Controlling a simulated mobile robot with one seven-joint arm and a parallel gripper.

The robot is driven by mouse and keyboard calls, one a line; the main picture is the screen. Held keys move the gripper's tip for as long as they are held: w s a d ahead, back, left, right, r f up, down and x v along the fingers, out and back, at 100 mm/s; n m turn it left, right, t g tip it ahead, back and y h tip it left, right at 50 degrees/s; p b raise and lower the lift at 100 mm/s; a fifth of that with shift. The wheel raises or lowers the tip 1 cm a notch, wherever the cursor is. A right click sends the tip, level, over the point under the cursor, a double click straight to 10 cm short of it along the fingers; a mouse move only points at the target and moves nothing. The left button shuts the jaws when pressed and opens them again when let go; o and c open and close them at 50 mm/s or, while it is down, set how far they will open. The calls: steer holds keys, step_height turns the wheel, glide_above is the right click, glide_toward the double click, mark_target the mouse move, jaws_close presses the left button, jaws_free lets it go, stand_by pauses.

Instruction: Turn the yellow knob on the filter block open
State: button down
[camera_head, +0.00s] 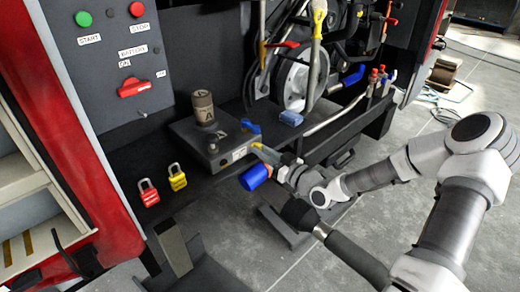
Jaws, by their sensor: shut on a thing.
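The filter block seems to be the flat dark grey block (190,143) on the black shelf, with a brown canister (204,108) marked A standing on it. A small bit of yellow (257,146), which looks like the yellow knob, shows at the block's right end. My gripper (262,152) reaches it from the right and is shut on it. The fingers hide most of the knob, so its angle cannot be told. A blue cylinder (255,177) sits just below the fingers; I cannot tell what it is fixed to.
Red (148,193) and yellow (177,177) padlocks lie at the shelf's front left. A grey panel (105,60) with buttons and a red switch stands behind them. A blue block (291,118), hoses and a white wheel (292,82) are behind my gripper.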

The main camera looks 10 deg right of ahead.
steer(key=m+p, duration=0.2)
steer(key=m, duration=0.3)
stand_by(0.4)
steer(key=shift+m+p, duration=1.1)
steer(key=shift+m, duration=1.9)
